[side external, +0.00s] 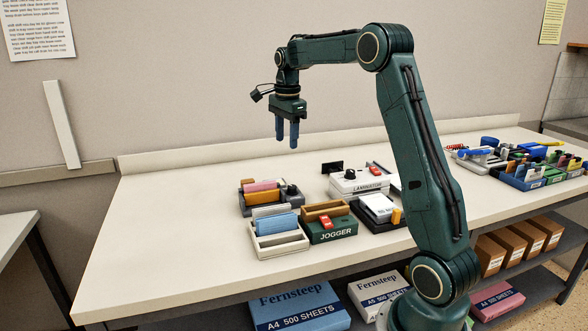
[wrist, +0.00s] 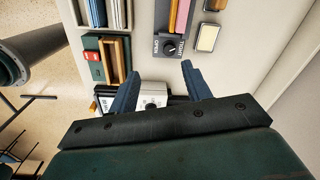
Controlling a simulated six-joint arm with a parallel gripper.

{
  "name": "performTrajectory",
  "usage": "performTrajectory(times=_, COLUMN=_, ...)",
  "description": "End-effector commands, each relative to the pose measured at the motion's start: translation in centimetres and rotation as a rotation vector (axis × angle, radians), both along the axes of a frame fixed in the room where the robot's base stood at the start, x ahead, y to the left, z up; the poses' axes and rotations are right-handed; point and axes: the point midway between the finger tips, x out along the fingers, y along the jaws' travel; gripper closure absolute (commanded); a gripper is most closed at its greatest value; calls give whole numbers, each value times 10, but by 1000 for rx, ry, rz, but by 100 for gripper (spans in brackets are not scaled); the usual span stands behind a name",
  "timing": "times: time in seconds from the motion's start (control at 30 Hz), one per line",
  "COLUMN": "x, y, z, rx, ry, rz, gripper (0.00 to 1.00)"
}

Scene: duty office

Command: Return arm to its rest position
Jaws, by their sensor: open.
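My gripper (side external: 287,143) hangs from my bent arm, fingers pointing down, well above the back of the white bench (side external: 165,215). Its two blue fingers are apart with nothing between them. In the wrist view the open fingers (wrist: 161,68) frame the bench below, with part of the white laminator (wrist: 152,93) seen beyond the gap. No object touches the gripper.
Below are the laminator (side external: 358,184), green jogger (side external: 333,231), white rack with blue paper (side external: 278,237), and a grey unit with pink sheets (side external: 262,190). Filled bins (side external: 523,176) stand right. Paper boxes (side external: 299,307) sit underneath. The bench's left side is clear.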

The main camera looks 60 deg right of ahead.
Motion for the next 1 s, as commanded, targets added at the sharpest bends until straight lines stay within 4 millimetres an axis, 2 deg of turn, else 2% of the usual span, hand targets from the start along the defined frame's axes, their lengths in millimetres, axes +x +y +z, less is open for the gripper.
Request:
performTrajectory(times=0.03, x=-3, y=14, z=9, rx=-10, ry=-11, rz=59, gripper=51)
performTrajectory(times=0.2, x=-17, y=56, z=30, rx=-46, ry=-47, rz=275, gripper=51)
performTrajectory(times=0.5, x=-55, y=126, z=55, rx=-118, ry=-102, rz=661, gripper=51)
performTrajectory(times=0.7, x=-88, y=166, z=62, rx=-177, ry=-137, rz=914, gripper=51)
performTrajectory(times=1.0, x=-143, y=217, z=57, rx=-276, ry=-183, rz=1292, gripper=51)
